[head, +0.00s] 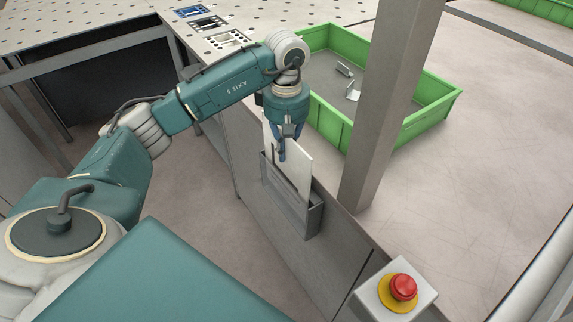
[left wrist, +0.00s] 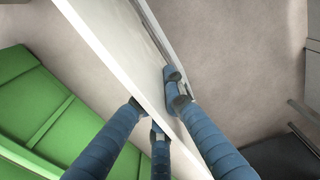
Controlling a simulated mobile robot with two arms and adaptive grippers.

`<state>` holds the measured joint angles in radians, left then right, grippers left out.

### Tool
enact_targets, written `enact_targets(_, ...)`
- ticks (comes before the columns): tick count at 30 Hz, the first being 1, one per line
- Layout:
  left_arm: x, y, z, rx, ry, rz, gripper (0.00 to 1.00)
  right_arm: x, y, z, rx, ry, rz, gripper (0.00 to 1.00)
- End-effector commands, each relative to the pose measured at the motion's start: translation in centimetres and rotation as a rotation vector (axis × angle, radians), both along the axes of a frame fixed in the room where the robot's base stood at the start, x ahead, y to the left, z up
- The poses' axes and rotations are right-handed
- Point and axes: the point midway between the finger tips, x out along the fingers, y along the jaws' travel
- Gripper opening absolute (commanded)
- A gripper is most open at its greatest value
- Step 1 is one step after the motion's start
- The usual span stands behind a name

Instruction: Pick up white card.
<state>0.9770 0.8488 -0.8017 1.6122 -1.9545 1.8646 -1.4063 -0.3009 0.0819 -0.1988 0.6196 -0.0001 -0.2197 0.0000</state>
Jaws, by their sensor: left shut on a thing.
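The white card (head: 299,165) stands upright in a grey holder (head: 312,216) on the side of a grey panel in the head view. Its lower part is hidden inside the holder. My left gripper (head: 281,150) is at the card's upper part and shut on it. In the left wrist view the card (left wrist: 120,45) runs diagonally, seen nearly edge-on. The blue fingers (left wrist: 160,104) of my left gripper sit on both sides of it. My right gripper is in neither view.
A green crate (head: 432,115) with a few bent metal pieces (head: 352,93) lies behind the panel. A grey post (head: 390,100) rises right of the card. A red emergency button (head: 403,287) on a box is at the lower right. A perforated table (head: 100,25) stands at the back left.

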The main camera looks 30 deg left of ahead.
Motion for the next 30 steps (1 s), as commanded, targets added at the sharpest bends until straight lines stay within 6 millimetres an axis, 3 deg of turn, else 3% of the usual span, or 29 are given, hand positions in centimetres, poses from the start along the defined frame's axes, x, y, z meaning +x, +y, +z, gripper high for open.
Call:
enact_targets(7, 0.2, 0.0, 5.2, 0.0, -0.007, 0.0, 0.0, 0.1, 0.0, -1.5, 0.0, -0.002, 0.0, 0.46)
enact_targets(15, 0.1, 0.0, 10.1, 0.001, -0.005, -0.001, 0.0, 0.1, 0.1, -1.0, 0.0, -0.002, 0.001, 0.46)
enact_targets(24, 0.1, 0.0, 13.0, 0.001, -0.003, 0.0, 0.0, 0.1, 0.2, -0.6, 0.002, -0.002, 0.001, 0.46)
enact_targets(30, 0.0, 0.0, 13.7, 0.0, 0.0, 0.0, 0.0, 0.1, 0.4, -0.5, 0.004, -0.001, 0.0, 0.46)
